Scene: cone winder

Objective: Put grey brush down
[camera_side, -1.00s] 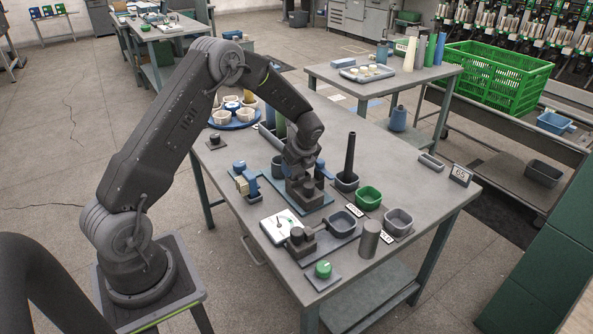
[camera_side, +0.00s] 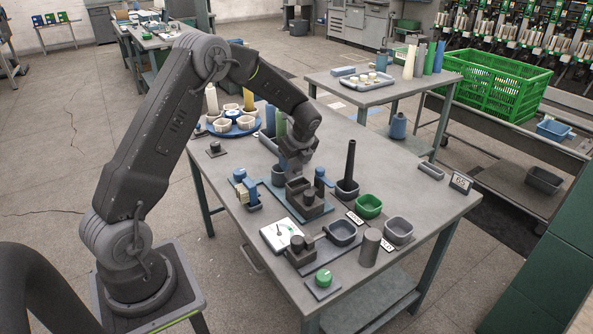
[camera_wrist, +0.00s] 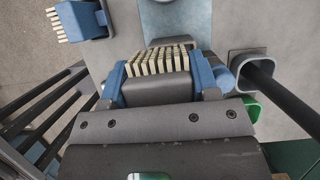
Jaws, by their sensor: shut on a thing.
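My gripper (camera_side: 295,160) is above the left-middle part of the grey table, over the blue base plate (camera_side: 312,212). In the wrist view my gripper (camera_wrist: 160,88) is shut on the grey brush (camera_wrist: 155,88), a grey block whose rows of cream bristles point away from the camera. Blue parts flank it on both sides. In the side view the held brush is mostly hidden by the gripper. A second, blue brush (camera_side: 247,187) with cream bristles is to the left; it also shows in the wrist view (camera_wrist: 78,20). Whether the grey brush touches anything beneath cannot be told.
A dark fixture (camera_side: 308,199) and a blue post (camera_side: 320,178) stand close by my gripper. A blue round tray (camera_side: 215,131) holds cups behind. The table's far right is fairly clear.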

